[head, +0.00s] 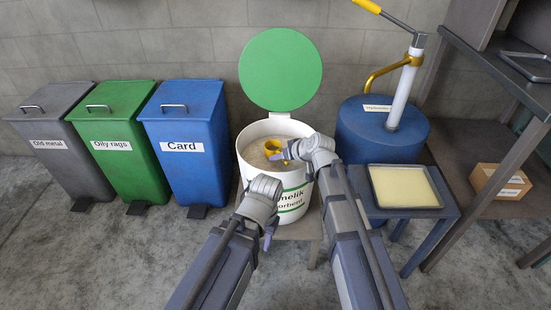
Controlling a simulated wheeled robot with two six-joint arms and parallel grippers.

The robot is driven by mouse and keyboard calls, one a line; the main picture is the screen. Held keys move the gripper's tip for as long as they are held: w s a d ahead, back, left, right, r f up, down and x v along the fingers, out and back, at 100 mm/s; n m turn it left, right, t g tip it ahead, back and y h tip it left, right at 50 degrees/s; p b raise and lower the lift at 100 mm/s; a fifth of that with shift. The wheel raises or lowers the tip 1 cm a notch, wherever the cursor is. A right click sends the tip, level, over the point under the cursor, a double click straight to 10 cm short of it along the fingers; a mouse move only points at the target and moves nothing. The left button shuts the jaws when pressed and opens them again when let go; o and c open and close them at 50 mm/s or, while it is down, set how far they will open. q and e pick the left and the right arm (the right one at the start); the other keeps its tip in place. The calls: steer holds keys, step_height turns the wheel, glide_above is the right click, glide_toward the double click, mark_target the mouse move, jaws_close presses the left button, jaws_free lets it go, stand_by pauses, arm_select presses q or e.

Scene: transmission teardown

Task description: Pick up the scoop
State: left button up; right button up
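The yellow scoop (272,146) sits in the pale granules inside the white absorbent bucket (292,209), whose green lid (280,69) stands open behind it. My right gripper (281,156) is over the bucket with its fingertips at the scoop's right side. The fingers are small and partly cover the scoop, so I cannot tell whether they grip it. My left gripper (268,239) is in front of the bucket, low and apart from the scoop. Its fingers point down and their opening is not clear.
Grey, green (121,137) and blue (187,136) lidded bins stand at the left. At the right are a blue drum (381,134) with a pump, a small blue table with a tray (403,205), and a shelf holding a cardboard box (499,181).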

steer(key=shift+c, duration=0.4)
jaws_close()
stand_by(1.0)
